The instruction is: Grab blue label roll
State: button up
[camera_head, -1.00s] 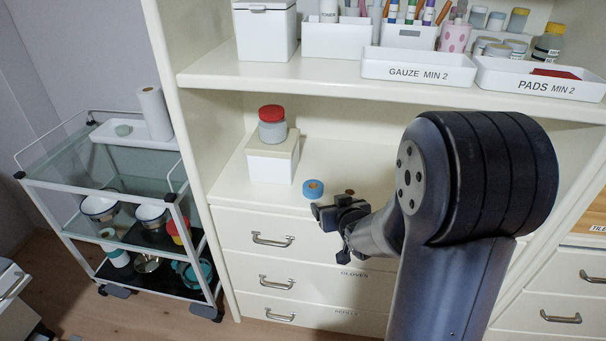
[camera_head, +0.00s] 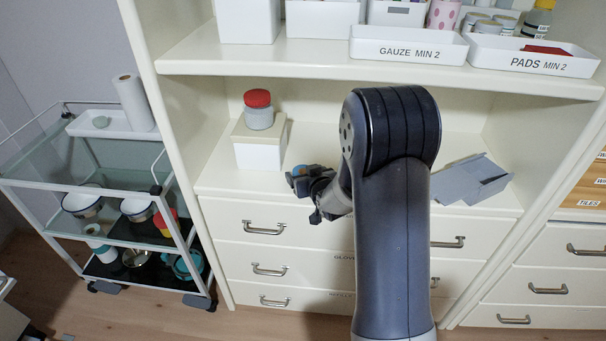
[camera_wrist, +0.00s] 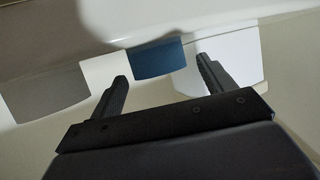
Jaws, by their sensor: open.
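The blue label roll (camera_wrist: 158,59) shows in the wrist view just beyond my open fingertips, between them in the picture. Its upper part in that view meets the pale shelf surface. In the head view only a sliver of the blue roll (camera_head: 298,169) shows behind my gripper (camera_head: 305,181), at the front of the shelf above the drawers. My gripper (camera_wrist: 162,68) is open, one finger on each side of the roll's line, with nothing held. I cannot tell whether a finger touches it.
A white box (camera_head: 259,155) carries a red-lidded jar (camera_head: 258,110) behind the roll. A grey container (camera_head: 470,180) lies at the shelf's right. A higher shelf (camera_head: 330,62) with labelled bins runs overhead. A trolley (camera_head: 40,184) stands at the left.

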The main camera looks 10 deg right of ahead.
jog(key=shift+x, duration=1.25)
jog(key=c, duration=1)
jog(key=shift+c, duration=0.2)
